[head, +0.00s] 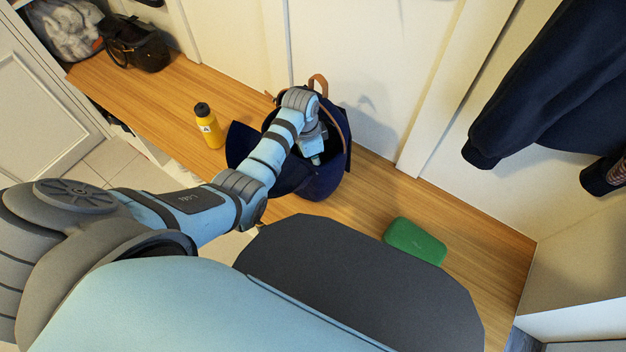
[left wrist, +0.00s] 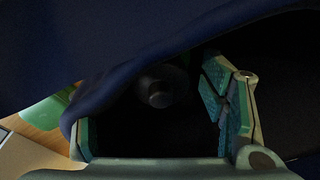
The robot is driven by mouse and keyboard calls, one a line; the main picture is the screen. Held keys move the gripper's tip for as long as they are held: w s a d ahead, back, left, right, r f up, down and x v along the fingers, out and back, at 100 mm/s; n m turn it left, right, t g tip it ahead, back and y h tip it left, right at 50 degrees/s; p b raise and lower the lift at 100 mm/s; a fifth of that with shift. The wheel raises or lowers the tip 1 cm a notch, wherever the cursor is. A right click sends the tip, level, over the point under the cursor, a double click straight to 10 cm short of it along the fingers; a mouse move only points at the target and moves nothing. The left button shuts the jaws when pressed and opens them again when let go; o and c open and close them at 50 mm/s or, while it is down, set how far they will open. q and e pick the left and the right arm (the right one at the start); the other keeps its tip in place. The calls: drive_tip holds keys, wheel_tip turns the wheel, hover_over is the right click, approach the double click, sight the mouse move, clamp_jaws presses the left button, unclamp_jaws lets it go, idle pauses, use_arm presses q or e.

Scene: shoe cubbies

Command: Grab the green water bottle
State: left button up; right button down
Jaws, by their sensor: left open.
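My left gripper (head: 314,157) reaches down into the open top of a dark blue backpack (head: 322,185) on the wooden bench. In the left wrist view the gripper (left wrist: 158,128) is open, with its teal-padded fingers apart and nothing between them. Beyond the fingers, in the dark inside of the bag, is a dim round thing with a small knob (left wrist: 158,92), perhaps a bottle top; its colour cannot be told. The backpack's blue edge (left wrist: 110,75) crosses the wrist view and covers part of the left finger. No clearly green bottle shows. My right gripper is not in view.
A yellow bottle with a black cap (head: 209,127) stands on the bench (head: 165,95) left of the backpack. A green case (head: 415,241) lies to its right. A black handbag (head: 136,43) sits at the far left. A dark jacket (head: 545,90) hangs at the right.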

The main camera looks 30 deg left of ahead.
use_arm(q)
drive_tip(key=shift+f, duration=0.2)
drive_tip(key=shift+c, duration=0.6)
clamp_jaws()
drive_tip(key=shift+r, duration=0.1)
